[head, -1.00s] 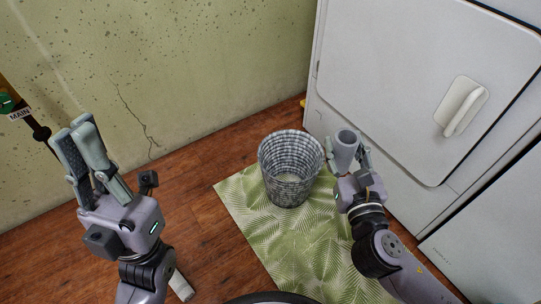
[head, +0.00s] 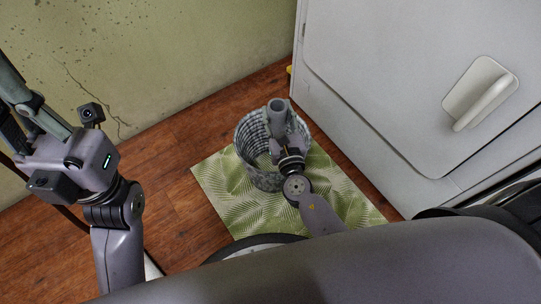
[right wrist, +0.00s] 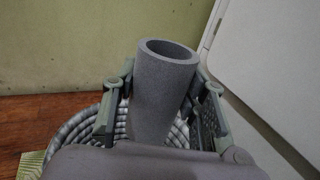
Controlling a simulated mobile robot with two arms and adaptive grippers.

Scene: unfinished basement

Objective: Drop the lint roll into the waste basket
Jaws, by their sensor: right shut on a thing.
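The lint roll (head: 277,105) is a grey hollow tube, held upright with its open end up; it also shows in the right wrist view (right wrist: 160,85). My right gripper (head: 279,122) is shut on it, with a finger on each side. In the head view both appear over the mouth of the waste basket (head: 244,158), a round grey woven basket. Its ringed wall shows behind and below the roll in the right wrist view (right wrist: 80,130). The roll's lower end is hidden. My left gripper (head: 24,104) looks open and empty at the left edge, its fingertips cut off.
The basket stands on a green leaf-patterned mat (head: 218,185) on a wooden floor (head: 165,165). A white appliance with a handle (head: 481,93) stands close on the right. A stained green wall (head: 170,50) is behind. My own arm covers the bottom.

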